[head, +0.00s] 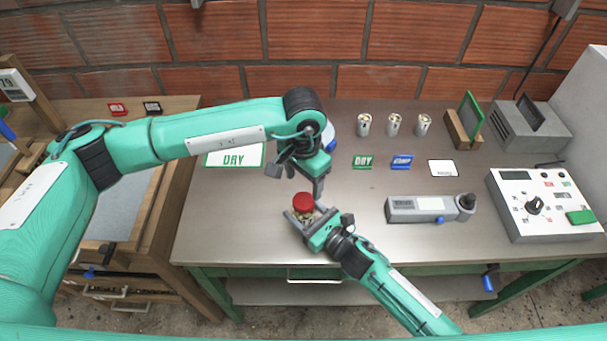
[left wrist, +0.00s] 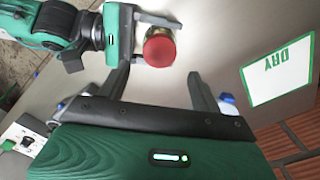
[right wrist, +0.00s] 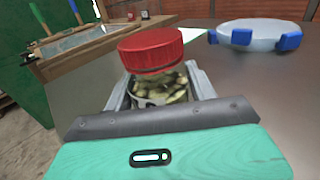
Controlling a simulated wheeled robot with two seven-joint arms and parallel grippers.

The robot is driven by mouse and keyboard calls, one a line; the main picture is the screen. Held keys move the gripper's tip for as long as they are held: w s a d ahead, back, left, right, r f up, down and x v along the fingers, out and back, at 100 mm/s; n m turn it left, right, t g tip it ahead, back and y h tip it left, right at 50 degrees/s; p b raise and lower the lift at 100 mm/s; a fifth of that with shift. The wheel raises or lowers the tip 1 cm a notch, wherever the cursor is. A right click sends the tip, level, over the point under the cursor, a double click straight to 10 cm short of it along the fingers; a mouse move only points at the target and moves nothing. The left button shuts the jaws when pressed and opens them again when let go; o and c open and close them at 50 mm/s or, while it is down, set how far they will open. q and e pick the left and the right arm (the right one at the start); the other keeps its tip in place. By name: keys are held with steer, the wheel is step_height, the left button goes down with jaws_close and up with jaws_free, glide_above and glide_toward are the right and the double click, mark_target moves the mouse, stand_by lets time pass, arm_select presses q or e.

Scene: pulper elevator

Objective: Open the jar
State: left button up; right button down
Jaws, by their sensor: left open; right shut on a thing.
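The jar (right wrist: 160,88) is clear with pale beans or nuts inside and stands upright on the metal table. Its red lid (head: 303,201) is on top; the lid also shows in the right wrist view (right wrist: 150,50) and from above in the left wrist view (left wrist: 159,49). My right gripper (head: 303,219) is shut on the jar's body, with one finger on each side below the lid. My left gripper (head: 318,190) is open above and beside the lid, pointing down. In the left wrist view, its fingers (left wrist: 158,85) are apart, and the lid lies beyond their tips.
A white dish with blue clips (right wrist: 255,35) stands behind the jar. Several cards, including a DRY sign (head: 234,156), lie farther back. Three cups (head: 394,124) stand at the back. A grey handheld device (head: 420,208) and a control panel (head: 545,205) are to the right.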

mark_target(303, 200)
arm_select(q)
step_height(303, 200, down, 7)
steer(key=shift+r, duration=0.2)
steer(key=c, duration=1)
